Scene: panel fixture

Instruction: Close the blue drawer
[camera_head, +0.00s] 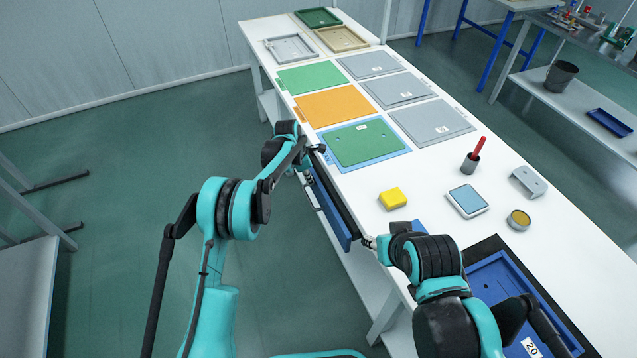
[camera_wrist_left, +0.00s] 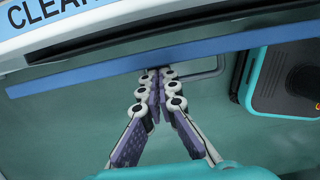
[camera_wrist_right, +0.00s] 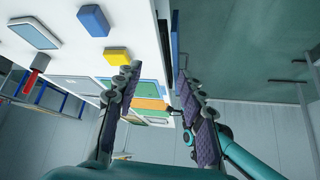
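The blue drawer (camera_head: 347,226) sticks out a little from the table's left side, with a dark gap behind its front. In the left wrist view its front is a long blue strip (camera_wrist_left: 90,75) under the table edge, with a grey loop handle (camera_wrist_left: 217,70). My left gripper (camera_head: 312,172) is at the drawer front; its fingertips (camera_wrist_left: 158,78) are together over the left part of the handle. Whether the handle lies between them is hidden. My right gripper (camera_head: 368,243) is by the drawer's near end; its fingers (camera_wrist_right: 157,75) are apart, with nothing visibly gripped.
Coloured panels lie farther back. A blue tray (camera_head: 497,283) is nearer.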

